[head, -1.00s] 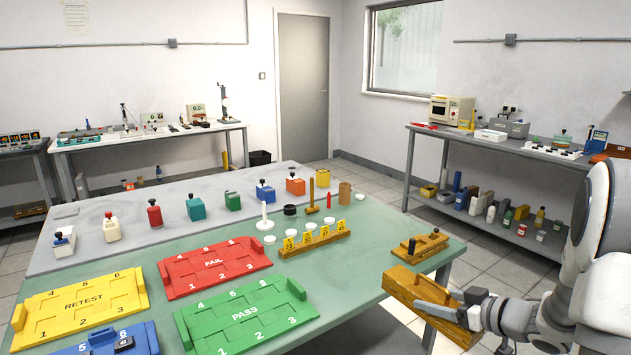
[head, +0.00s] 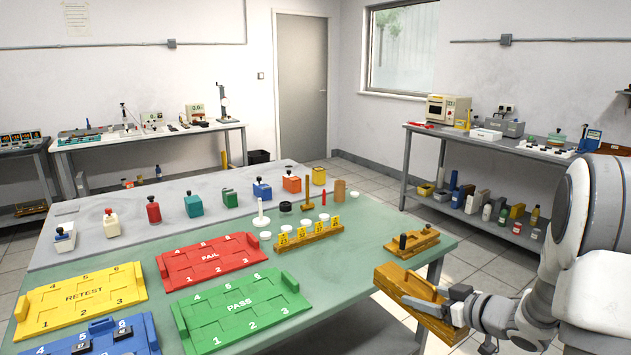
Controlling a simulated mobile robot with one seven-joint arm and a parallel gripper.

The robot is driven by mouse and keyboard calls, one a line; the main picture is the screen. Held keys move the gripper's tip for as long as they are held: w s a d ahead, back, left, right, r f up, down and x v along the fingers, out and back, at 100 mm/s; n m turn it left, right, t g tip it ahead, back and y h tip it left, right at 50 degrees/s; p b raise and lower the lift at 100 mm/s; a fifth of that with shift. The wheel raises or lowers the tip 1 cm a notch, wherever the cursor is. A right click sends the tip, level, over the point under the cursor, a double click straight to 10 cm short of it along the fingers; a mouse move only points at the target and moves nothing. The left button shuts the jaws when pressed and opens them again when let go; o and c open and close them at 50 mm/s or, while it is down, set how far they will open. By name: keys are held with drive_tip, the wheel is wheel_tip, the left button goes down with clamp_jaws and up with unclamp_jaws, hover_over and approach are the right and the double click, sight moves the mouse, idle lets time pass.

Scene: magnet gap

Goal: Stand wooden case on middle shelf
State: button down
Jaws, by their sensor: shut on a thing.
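The wooden case (head: 393,280) is a long, flat orange-brown box at the right front corner of the green table. My gripper (head: 437,302) is shut on it from the right, and its fingers cover part of the case. The case is tilted in the picture, its far end toward the table corner. I cannot tell whether it touches the table edge. The shelf unit (head: 397,146) at the back right has a top board and a lower board (head: 465,212), both holding things. I cannot tell which board is the middle shelf.
The table (head: 345,275) holds yellow, red, green and blue trays, several small coloured containers, a wooden rack (head: 310,237) and a wooden block with a black knob (head: 412,243). The lower shelf board is crowded with bottles and boxes. Tiled floor (head: 365,178) lies open between table and shelf.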

sight(392, 297)
drive_tip(key=a, duration=0.2)
drive_tip(key=w+a+f+m+h, duration=0.1)
drive_tip(key=a, duration=0.1)
drive_tip(key=w+a+f+m+t+h, duration=0.1)
drive_tip(key=a, duration=0.1)
drive_tip(key=shift+w+a+f, duration=0.1)
drive_tip(key=shift+w+f, duration=0.1)
drive_tip(key=shift+w, duration=0.05)
drive_tip(key=s+a+f+m+t+h, duration=0.1)
drive_tip(key=s+a+f+m+h, duration=0.25)
drive_tip(key=f+h, duration=0.2)
wheel_tip(392, 297, up, 13)
drive_tip(key=p, duration=1.4)
drive_tip(key=shift+d+m, duration=0.2)
drive_tip(key=shift+m, duration=0.15)
drive_tip(key=shift+f+y, duration=0.1)
drive_tip(key=shift+y, duration=0.15)
